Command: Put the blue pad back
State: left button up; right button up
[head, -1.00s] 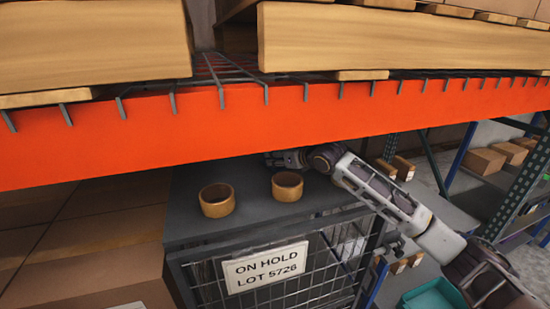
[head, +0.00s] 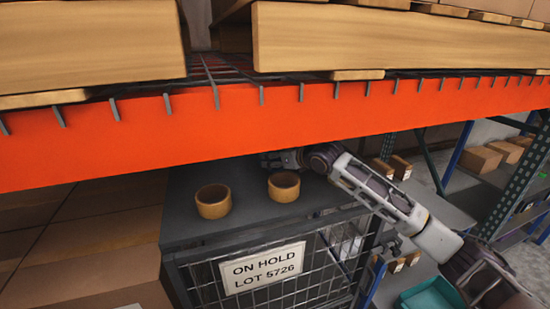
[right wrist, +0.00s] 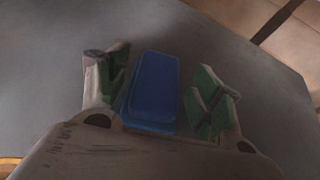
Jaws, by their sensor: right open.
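The blue pad (right wrist: 154,88) lies on the dark grey top of the cage (right wrist: 60,70) in the right wrist view. My right gripper (right wrist: 165,85) is open, with its green-lined fingers on either side of the pad; a gap shows on the right side, and I cannot tell whether the left finger touches it. In the head view my right arm (head: 385,195) reaches in from the right, under the orange beam (head: 300,116). Its hand (head: 283,159) is partly hidden by the beam, and the pad cannot be seen there. My left gripper is not in view.
Two tape rolls stand on the cage top, one left (head: 213,201) and one nearer the hand (head: 284,186). A sign (head: 263,268) reading ON HOLD LOT 5726 hangs on the cage front. Cardboard boxes (head: 80,225) stand at left. The orange beam leaves little room above the hand.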

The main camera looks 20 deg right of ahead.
jog(key=shift+r, duration=0.1)
jog(key=shift+b+v, duration=0.55)
jog(key=shift+v, duration=1.15)
jog(key=shift+b+v, duration=0.5)
jog(key=shift+v, duration=1.5)
jog(key=shift+d, duration=0.15)
